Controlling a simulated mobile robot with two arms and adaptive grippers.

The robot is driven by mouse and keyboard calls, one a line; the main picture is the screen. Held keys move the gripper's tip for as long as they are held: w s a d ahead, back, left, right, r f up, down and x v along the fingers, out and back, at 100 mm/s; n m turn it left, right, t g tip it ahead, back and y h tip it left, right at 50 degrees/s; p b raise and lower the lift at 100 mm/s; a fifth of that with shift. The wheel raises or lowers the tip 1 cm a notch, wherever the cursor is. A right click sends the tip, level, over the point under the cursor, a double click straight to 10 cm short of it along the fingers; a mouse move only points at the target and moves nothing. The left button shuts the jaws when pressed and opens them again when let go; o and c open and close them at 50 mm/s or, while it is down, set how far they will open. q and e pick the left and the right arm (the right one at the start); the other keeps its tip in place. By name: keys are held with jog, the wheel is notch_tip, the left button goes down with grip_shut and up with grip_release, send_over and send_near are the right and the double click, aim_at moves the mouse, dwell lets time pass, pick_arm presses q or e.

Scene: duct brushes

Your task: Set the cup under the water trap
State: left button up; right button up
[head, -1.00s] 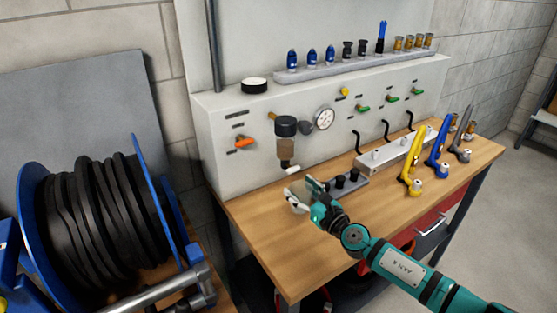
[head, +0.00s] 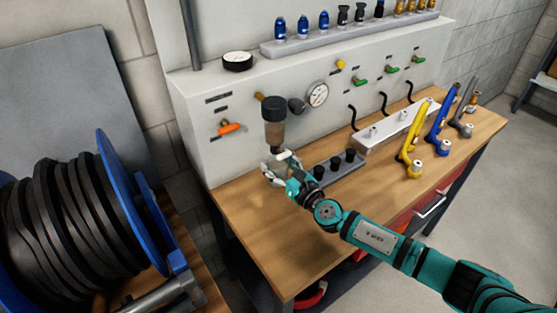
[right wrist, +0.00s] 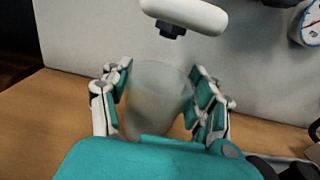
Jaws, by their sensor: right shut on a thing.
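The water trap (head: 274,122) is a brownish clear bowl with a black top, mounted on the front of the grey panel. Its white lower end with a dark drain tip shows at the top of the right wrist view (right wrist: 185,14). My right gripper (head: 280,168) is shut on a translucent, pale cup (right wrist: 157,98), one finger on each side. The cup is upright, just below and in front of the drain, with a gap between them. Whether its base touches the bench is hidden by my gripper. My left gripper is not in view.
A dark rack with black knobs (head: 335,168) lies close to the right of my gripper. Further right are a white manifold (head: 395,130) and yellow, blue and grey handled tools (head: 408,143). The wooden bench top (head: 262,235) is clear in front. A hose reel (head: 75,230) stands left.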

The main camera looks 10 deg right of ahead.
jog(key=shift+s+a, duration=0.15)
jog(key=shift+a, duration=0.2)
jog(key=o, duration=1)
jog(key=shift+w+a+f, duration=0.1)
jog(key=shift+w+f, duration=0.05)
jog(key=shift+w, duration=0.05)
jog(key=shift+o, duration=1.1)
jog(key=shift+r, duration=0.3)
jog(key=shift+s+d+f, duration=0.1)
jog(key=shift+s+d, duration=0.1)
jog(key=shift+s, duration=0.05)
jog(key=b+v, duration=0.1)
jog(key=v, duration=0.9)
jog(key=shift+s+d, duration=0.15)
jog(key=shift+s, duration=0.2)
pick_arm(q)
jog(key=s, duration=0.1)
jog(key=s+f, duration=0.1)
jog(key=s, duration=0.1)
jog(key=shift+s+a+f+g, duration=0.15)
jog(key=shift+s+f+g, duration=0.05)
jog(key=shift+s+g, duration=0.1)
pick_arm(e)
jog(key=shift+s+d, duration=0.1)
jog(key=shift+s, duration=0.25)
